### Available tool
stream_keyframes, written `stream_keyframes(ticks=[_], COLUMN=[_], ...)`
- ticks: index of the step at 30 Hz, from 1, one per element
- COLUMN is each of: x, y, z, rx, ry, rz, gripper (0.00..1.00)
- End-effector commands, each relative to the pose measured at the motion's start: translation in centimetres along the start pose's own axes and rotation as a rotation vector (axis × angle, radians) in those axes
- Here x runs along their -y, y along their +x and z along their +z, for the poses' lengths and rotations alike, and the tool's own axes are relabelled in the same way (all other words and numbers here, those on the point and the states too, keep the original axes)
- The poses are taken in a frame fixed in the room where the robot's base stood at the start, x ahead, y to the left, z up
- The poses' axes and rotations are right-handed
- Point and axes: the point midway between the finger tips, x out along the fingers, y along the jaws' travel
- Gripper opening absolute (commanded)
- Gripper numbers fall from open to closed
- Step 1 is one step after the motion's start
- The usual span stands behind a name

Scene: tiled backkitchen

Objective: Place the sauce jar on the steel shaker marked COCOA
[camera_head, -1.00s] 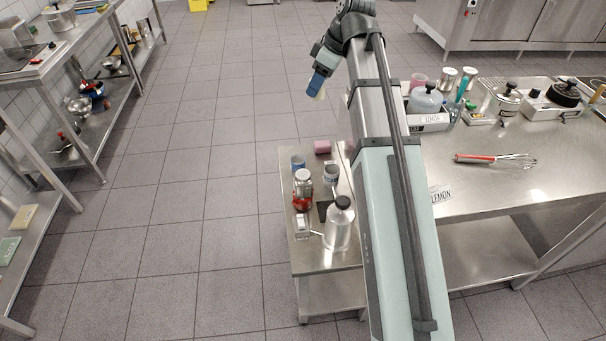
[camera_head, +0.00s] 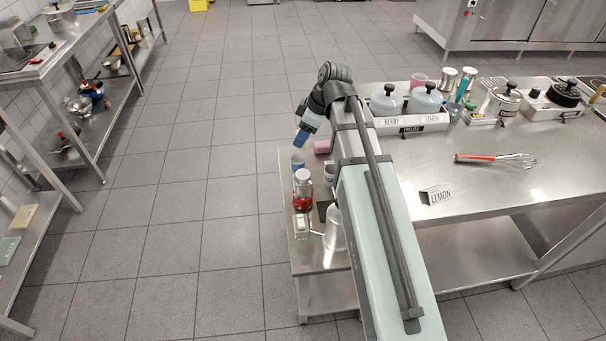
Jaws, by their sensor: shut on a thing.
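My gripper (camera_head: 300,138) is small and blue-tipped in the head view, over the far end of the low steel side table (camera_head: 312,262). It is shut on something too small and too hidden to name. A clear jar (camera_head: 302,190) with a grey lid and red contents stands upright on that table, apart from my gripper. Two steel shakers, one here (camera_head: 448,77) and one beside it (camera_head: 469,74), stand at the back of the large steel table. No COCOA mark is readable.
A grey tin (camera_head: 329,178), a pink block (camera_head: 322,146) and a white bottle (camera_head: 333,238), partly behind my arm, crowd the side table. The large table holds a canister tray (camera_head: 411,128), a LEMON sign (camera_head: 436,195) and a whisk (camera_head: 495,160).

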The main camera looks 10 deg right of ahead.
Motion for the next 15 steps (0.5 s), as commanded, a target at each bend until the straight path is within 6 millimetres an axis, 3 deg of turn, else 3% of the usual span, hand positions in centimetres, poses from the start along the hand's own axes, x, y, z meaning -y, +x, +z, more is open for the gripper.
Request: stream_keyframes(ticks=[15], x=[0.1], y=[4.2], z=[1.8], rx=[0.001], ry=[0.001], rz=[-0.002], gripper=[0.12])
